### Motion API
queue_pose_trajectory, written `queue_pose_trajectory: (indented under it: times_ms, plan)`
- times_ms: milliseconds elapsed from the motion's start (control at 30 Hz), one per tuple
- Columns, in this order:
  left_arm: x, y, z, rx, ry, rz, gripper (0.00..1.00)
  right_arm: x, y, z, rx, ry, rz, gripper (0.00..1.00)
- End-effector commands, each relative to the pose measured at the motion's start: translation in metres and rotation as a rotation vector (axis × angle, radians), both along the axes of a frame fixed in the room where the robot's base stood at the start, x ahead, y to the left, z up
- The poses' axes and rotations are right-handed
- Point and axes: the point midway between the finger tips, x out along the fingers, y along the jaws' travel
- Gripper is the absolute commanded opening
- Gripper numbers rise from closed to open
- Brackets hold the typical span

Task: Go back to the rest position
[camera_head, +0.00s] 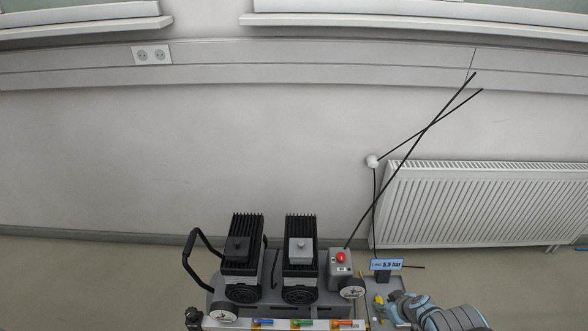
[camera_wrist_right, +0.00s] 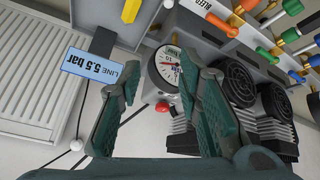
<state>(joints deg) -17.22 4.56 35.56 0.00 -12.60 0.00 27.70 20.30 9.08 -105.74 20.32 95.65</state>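My right gripper (camera_head: 395,308) is low at the right in the head view, beside the compressor. In the right wrist view the two green fingers of my right gripper (camera_wrist_right: 155,85) are spread apart, with nothing held between them. Beyond the fingers are a round pressure gauge (camera_wrist_right: 168,66) and a blue display (camera_wrist_right: 88,70) reading "LINE 5.5 bar". The blue display (camera_head: 386,264) also shows in the head view, just behind my right gripper, where its digits are small. I cannot make out my left gripper in either view.
A compressor with two black finned heads (camera_head: 243,240) and a grey box with a red knob (camera_head: 341,257) stands in front of me. A board with coloured valve handles (camera_head: 300,323) runs along the bottom edge. A white radiator (camera_head: 480,205) is behind at right. Floor at left is clear.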

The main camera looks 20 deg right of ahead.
Motion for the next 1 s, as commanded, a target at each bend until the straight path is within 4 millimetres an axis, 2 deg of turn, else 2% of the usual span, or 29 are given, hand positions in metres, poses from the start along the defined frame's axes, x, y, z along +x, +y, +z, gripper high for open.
queue_pose_trajectory:
  times_ms: [100, 167, 267, 300, 367, 400, 500, 600, 700, 733, 1000]
  plan:
    - [0.000, 0.000, -0.013, 0.000, 0.001, 0.000, 0.00, 0.009, 0.001, -0.011, -0.139, -0.122, 0.056, 0.32]
    - [0.000, 0.000, -0.022, 0.000, 0.001, 0.000, 0.00, -0.006, 0.001, -0.031, -0.226, -0.133, 0.056, 0.32]
    - [0.000, 0.000, -0.043, 0.000, 0.001, 0.000, 0.00, -0.082, 0.020, -0.095, -0.281, 0.002, 0.017, 0.32]
    - [0.000, 0.000, -0.050, 0.000, 0.000, 0.000, 0.00, -0.117, 0.034, -0.119, -0.256, 0.071, -0.002, 0.32]
    - [0.000, 0.000, -0.059, 0.000, 0.000, 0.000, 0.00, -0.171, 0.060, -0.150, -0.186, 0.168, -0.044, 0.32]
    - [0.000, 0.000, -0.064, 0.000, 0.000, 0.000, 0.00, -0.207, 0.077, -0.168, -0.129, 0.222, -0.085, 0.32]
    - [0.000, 0.000, -0.077, 0.000, 0.001, 0.000, 0.00, -0.285, 0.115, -0.196, -0.013, 0.319, -0.192, 0.32]
    - [0.000, 0.000, -0.082, 0.000, 0.001, 0.000, 0.00, -0.339, 0.130, -0.207, 0.002, 0.390, -0.193, 0.32]
    - [0.000, 0.000, -0.083, 0.000, 0.001, 0.000, 0.00, -0.365, 0.133, -0.210, 0.003, 0.425, -0.193, 0.32]
    - [0.000, 0.000, -0.083, 0.000, 0.001, 0.000, 0.00, -0.367, 0.133, -0.210, 0.003, 0.428, -0.194, 0.32]
    - [0.000, 0.000, -0.081, 0.000, 0.001, 0.000, 0.00, -0.368, 0.132, -0.208, 0.001, 0.429, -0.193, 0.32]
